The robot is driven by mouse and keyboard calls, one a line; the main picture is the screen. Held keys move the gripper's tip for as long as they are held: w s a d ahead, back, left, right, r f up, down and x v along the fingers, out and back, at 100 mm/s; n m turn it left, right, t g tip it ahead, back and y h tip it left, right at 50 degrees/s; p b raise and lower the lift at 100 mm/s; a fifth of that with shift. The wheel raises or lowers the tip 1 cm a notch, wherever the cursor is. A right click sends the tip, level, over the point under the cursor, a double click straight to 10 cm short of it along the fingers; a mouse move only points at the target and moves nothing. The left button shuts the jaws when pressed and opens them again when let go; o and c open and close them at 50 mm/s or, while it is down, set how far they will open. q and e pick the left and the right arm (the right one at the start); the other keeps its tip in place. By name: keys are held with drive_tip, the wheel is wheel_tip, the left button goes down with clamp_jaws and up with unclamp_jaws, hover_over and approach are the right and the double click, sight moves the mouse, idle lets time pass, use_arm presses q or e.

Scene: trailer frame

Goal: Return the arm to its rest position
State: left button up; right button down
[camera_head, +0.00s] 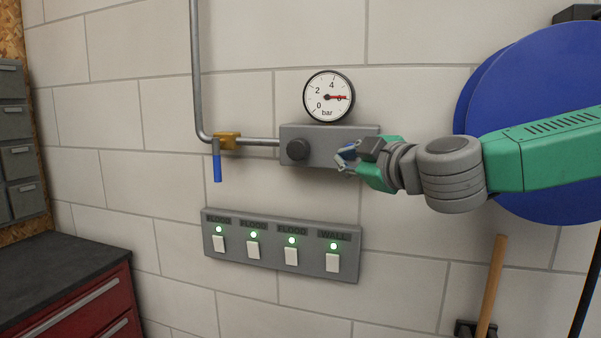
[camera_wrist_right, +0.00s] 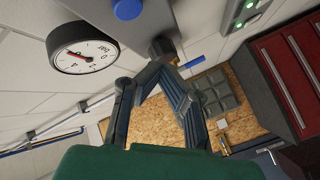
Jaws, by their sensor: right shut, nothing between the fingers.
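My right arm comes in from the right in the head view. Its right gripper (camera_head: 346,158) is in front of the right part of the grey control box (camera_head: 325,134) on the wall and hides part of it. In the right wrist view the fingers (camera_wrist_right: 155,72) are shut with nothing between them. A dark knob (camera_head: 298,149) is on the box, left of the gripper. It also shows beyond the fingers in the wrist view (camera_wrist_right: 163,47), near a blue button (camera_wrist_right: 127,9). I cannot tell whether the gripper touches the box. My left gripper is not in view.
A round gauge (camera_head: 328,96) sits above the box, its red needle pointing right. A pipe with a blue-handled valve (camera_head: 217,167) joins at left. Below is a panel (camera_head: 282,268) of several lit switches. A blue disc (camera_head: 540,110) is behind my arm. A red cabinet (camera_head: 85,305) stands lower left.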

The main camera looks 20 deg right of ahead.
drive_tip(key=s+a+f+m+g+b, duration=0.1)
drive_tip(key=s+a+f+g+b, duration=0.15)
drive_tip(key=f, duration=1.15)
drive_tip(key=s+a+f+m+g+b, duration=0.1)
drive_tip(key=s+f+m+g, duration=0.15)
drive_tip(key=f, duration=1.05)
drive_tip(key=s+a+f+m+g+b, duration=0.1)
drive_tip(key=s+a+f+g+b, duration=0.15)
drive_tip(key=f, duration=1.15)
drive_tip(key=s+d+f+m+g+h+b, duration=0.1)
drive_tip(key=s+d+f+m+g+b, duration=0.1)
drive_tip(key=s+f, duration=0.7)
drive_tip(key=s+d+f+m+g+b, duration=0.2)
drive_tip(key=s+f+g, duration=0.2)
drive_tip(key=s+f, duration=0.5)
drive_tip(key=s+d+f+m+g+h+b, duration=0.1)
drive_tip(key=s+d+f+m+g+b, duration=0.1)
drive_tip(key=s+f, duration=0.7)
drive_tip(key=shift+s+d+f+g+h, duration=0.25)
drive_tip(key=shift+s+g, duration=0.2)
drive_tip(key=shift+s, duration=0.4)
drive_tip(key=shift+w+m, duration=0.15)
drive_tip(key=shift+m, duration=0.1)
